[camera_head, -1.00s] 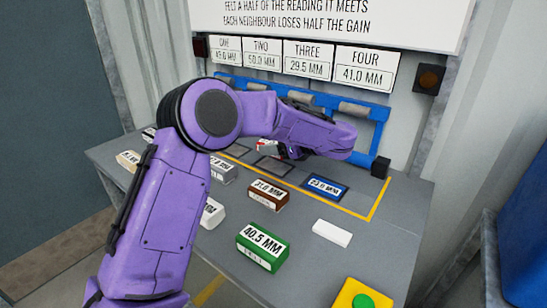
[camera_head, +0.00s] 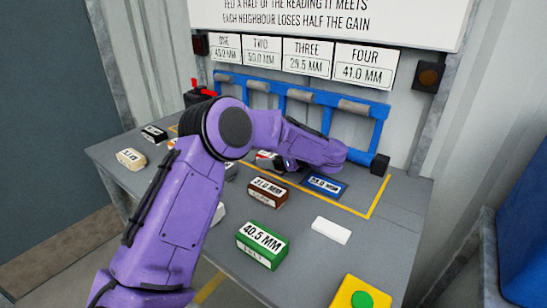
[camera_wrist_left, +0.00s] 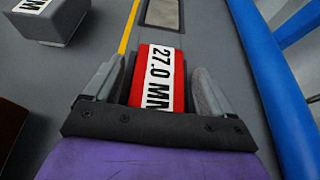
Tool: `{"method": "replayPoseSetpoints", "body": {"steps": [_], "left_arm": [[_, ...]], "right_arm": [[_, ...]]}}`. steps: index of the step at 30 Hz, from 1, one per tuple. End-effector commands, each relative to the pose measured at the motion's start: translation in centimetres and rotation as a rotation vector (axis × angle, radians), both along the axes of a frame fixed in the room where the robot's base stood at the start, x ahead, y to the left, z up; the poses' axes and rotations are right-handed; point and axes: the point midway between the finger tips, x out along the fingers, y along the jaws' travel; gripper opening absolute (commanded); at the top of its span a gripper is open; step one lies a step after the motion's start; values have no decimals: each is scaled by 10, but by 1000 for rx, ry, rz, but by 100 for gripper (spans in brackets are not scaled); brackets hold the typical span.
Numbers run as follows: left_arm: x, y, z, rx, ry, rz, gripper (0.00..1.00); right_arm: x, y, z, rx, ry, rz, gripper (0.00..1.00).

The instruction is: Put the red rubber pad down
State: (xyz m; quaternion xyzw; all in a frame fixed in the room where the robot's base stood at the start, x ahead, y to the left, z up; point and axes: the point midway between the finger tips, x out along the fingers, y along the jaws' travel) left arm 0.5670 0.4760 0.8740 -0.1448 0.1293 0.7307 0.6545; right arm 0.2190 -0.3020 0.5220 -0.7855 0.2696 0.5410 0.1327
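The red rubber pad (camera_wrist_left: 158,80), with a white label reading 27.0 MM, sits between the two grey fingers of my left gripper (camera_wrist_left: 162,64) in the left wrist view. In the head view my left gripper (camera_head: 280,162) is low over the back of the bench, mostly hidden by my purple forearm. Only a small bit of the red pad (camera_head: 263,155) shows there. Whether its underside touches the bench is hidden. My right gripper is not in view.
A brown block (camera_head: 267,194), a blue pad (camera_head: 324,187), a green block (camera_head: 262,246) and a white block (camera_head: 331,230) lie nearby on the grey bench (camera_head: 385,245). A blue rail frame (camera_head: 380,130) stands behind. A yellow box with a green button (camera_head: 362,298) is at the front.

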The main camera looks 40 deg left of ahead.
Motion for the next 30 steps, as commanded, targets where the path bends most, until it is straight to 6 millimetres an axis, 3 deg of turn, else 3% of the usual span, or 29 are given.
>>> {"method": "replayPoseSetpoints", "body": {"steps": [7, 15, 21, 30], "left_arm": [[1, -7, 4, 0, 0, 0, 85], [8, -70, 30, 2, -3, -2, 85], [11, -103, 44, 0, 0, 0, 85], [12, -111, 48, -1, 2, 1, 85]], "right_arm": [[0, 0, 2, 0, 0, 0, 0], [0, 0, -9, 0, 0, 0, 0], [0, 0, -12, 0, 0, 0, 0], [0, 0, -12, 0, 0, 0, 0]]}}
